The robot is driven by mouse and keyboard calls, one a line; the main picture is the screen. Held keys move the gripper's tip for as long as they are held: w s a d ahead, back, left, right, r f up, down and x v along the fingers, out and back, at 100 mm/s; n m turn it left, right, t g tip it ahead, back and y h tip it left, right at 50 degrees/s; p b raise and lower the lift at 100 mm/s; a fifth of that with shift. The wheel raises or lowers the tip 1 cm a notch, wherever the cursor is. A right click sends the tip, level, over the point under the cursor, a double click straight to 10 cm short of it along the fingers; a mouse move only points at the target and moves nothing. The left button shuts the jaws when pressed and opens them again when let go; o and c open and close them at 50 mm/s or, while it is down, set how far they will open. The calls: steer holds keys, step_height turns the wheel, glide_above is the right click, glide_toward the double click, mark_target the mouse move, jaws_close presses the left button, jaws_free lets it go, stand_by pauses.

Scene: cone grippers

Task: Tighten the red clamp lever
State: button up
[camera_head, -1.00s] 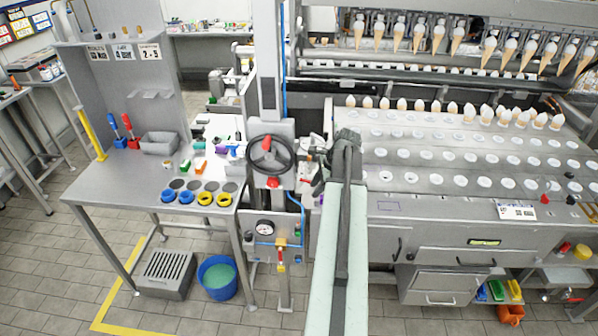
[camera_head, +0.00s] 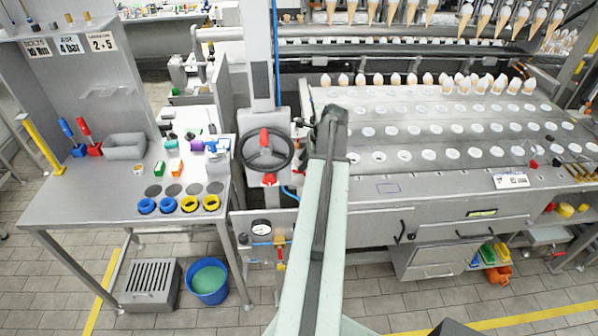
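A black handwheel (camera_head: 287,165) is mounted on the front of the grey column. A red upright part (camera_head: 264,138) shows at its top centre, and a second red part (camera_head: 270,179) sits at its lower rim. I cannot tell which of these is the clamp lever. My arm reaches up from the bottom middle, with its dark wrist just right of the wheel. My gripper (camera_head: 301,124) is small, dark and mostly hidden by the wrist. It appears beside the wheel's upper right, apart from the red parts. Its fingers cannot be made out.
A steel bench (camera_head: 92,205) at left holds a blue-handled and a red-handled tool, a grey bin (camera_head: 125,147), and blue and yellow rings. A blue bucket (camera_head: 209,283) and grated box (camera_head: 150,285) stand beneath. The cone machine (camera_head: 450,200) fills the right, close to my arm.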

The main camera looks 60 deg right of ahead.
steer(key=b+x, duration=0.3)
steer(key=x, duration=0.2)
steer(key=shift+f, duration=0.1)
steer(key=shift+s, duration=0.1)
jaws_close()
steer(key=shift+n, duration=0.4)
jaws_free()
